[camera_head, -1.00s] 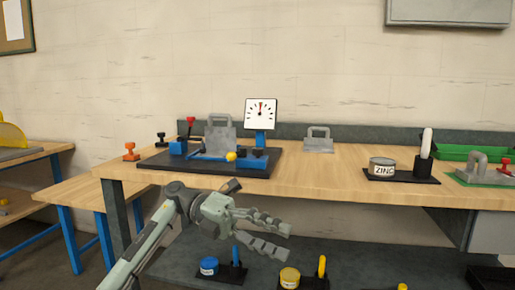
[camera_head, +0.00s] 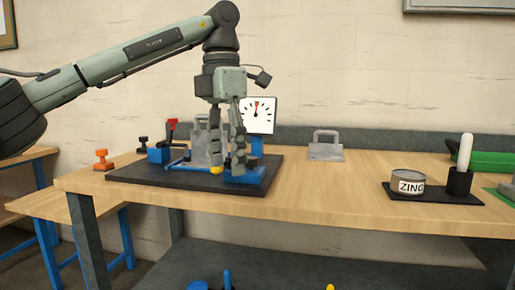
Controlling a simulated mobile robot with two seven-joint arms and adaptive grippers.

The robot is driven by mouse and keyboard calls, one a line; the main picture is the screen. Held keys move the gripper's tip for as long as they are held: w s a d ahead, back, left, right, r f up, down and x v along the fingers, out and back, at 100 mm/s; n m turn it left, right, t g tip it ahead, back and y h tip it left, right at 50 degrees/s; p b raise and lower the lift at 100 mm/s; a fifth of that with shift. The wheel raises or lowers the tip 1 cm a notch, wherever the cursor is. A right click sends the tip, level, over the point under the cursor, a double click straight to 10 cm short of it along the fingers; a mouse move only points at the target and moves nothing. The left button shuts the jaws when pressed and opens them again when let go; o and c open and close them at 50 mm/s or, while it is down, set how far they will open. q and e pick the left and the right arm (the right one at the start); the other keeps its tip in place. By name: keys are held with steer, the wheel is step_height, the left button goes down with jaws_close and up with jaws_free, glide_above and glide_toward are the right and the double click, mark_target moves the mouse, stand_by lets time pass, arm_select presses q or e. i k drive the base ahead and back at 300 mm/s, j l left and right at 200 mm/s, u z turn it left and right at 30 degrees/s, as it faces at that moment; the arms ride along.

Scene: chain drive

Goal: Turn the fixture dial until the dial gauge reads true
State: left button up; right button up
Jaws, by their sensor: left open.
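The dial gauge (camera_head: 261,116) has a white square face with black ticks and a red mark at the top, and stands on a blue post at the back of the fixture. The fixture (camera_head: 246,176) has blue blocks on a dark base plate (camera_head: 130,175). My left gripper (camera_head: 227,168) points down over the fixture, in front of the gauge's left edge, with its fingers apart. A yellow knob (camera_head: 215,169) shows at its left fingertip; I cannot tell if they touch. The fixture dial is not clearly visible behind the fingers. My right gripper is not in view.
A grey handled plate (camera_head: 199,148) stands on the fixture, and another grey handled block (camera_head: 325,152) is behind to the right. A ZINC tin (camera_head: 408,183) and a white-handled brush (camera_head: 463,160) stand on a dark tray. An orange clamp (camera_head: 102,160) is at left. The bench middle is clear.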

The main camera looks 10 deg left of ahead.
mark_target(253, 162)
steer(key=i, duration=0.85)
